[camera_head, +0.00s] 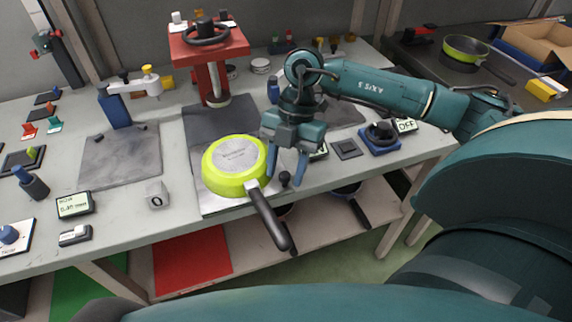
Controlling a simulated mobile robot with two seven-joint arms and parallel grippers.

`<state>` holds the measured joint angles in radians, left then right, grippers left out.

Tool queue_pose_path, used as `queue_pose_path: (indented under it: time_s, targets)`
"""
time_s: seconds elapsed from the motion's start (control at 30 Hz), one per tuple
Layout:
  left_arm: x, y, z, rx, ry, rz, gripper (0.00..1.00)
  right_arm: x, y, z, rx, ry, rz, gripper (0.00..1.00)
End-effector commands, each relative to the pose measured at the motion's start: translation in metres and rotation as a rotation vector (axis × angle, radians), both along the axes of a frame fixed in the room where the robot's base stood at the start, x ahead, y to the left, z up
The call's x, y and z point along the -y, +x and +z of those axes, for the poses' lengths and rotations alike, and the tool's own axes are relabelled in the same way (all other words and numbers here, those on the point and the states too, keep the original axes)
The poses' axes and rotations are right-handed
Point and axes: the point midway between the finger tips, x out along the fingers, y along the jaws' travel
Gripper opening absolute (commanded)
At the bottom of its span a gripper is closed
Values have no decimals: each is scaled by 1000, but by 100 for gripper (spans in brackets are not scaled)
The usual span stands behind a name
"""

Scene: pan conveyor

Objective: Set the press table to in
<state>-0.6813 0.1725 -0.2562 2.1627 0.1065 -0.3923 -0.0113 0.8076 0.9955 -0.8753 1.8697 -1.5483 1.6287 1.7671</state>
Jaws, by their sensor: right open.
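The red press (207,62) with its black handwheel stands at the back of the workbench. In front of it a flat plate, apparently the press table (212,205), lies near the bench's front edge, out from under the press. A lime-green pan (234,160) rests upside down on it, its black handle (268,215) reaching past the front edge. My right gripper (285,178) is open and empty just right of the pan, fingers pointing down. A small black knob (284,178) shows between its fingertips; I cannot tell whether they touch it. My left gripper is not in view.
A blue clamp stand (115,108) and a grey mat (120,158) are to the left. A blue-based dial (380,138) is to the right, below my right arm.

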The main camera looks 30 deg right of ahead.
Motion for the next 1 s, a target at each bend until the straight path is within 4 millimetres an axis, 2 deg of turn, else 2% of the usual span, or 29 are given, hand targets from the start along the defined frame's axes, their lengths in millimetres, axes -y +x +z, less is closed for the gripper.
queue_pose_path:
  time_s: [0.07,0.6,1.0]
  targets:
    - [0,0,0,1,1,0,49,0,0,0,0,0,0,42]
    - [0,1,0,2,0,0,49,0,0,1,0,0,0,0]
    - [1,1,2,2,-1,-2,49,0,0,1,0,0,0,0]
